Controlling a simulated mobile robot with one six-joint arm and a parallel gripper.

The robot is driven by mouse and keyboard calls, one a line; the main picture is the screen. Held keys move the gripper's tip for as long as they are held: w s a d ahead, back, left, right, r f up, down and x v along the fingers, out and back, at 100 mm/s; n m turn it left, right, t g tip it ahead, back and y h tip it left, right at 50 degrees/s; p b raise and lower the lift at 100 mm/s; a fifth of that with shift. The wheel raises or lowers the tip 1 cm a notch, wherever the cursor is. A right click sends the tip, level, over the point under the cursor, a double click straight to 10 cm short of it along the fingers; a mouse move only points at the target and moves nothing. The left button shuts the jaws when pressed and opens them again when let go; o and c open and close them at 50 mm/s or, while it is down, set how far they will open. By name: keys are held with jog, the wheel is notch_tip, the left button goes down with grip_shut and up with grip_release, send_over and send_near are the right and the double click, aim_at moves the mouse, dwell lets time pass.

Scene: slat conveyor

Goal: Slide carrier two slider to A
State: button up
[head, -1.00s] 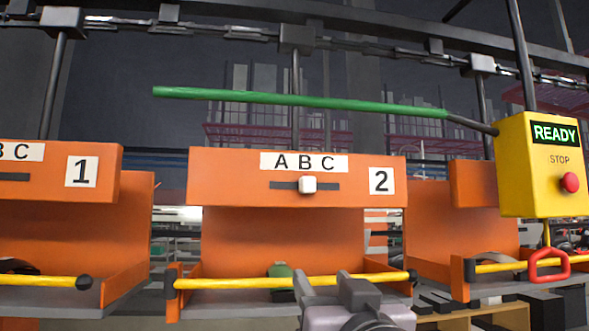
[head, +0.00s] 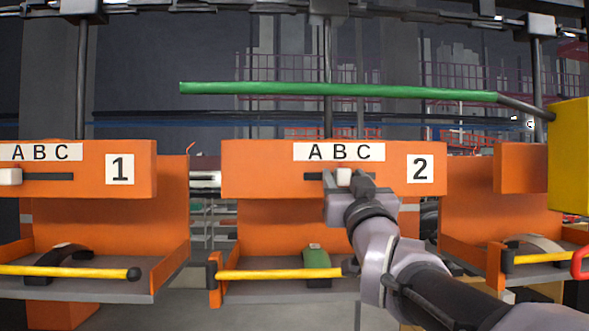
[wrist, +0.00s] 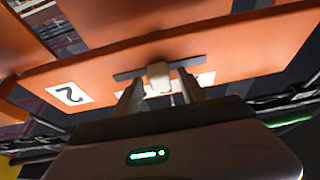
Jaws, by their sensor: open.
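Carrier two (head: 270,170) is an orange hanging carrier with a "2" label and an ABC strip (head: 338,152) on its top panel. Its white slider knob (head: 344,177) sits in a dark horizontal slot below the letters, near the middle under B. My gripper (head: 346,183) is at the panel, with one finger on each side of the knob. The wrist view shows the knob (wrist: 158,76) between the open fingers (wrist: 160,92), with gaps on both sides. Part of the slot is hidden behind my gripper in the head view.
Carrier one (head: 85,185) hangs at left, its white knob under A. A green bar (head: 330,89) runs above carrier two. A yellow bar (head: 280,273) crosses its tray, which holds a green object (head: 317,260). A yellow control box (head: 570,155) is at right.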

grip_shut()
dwell(1.5)
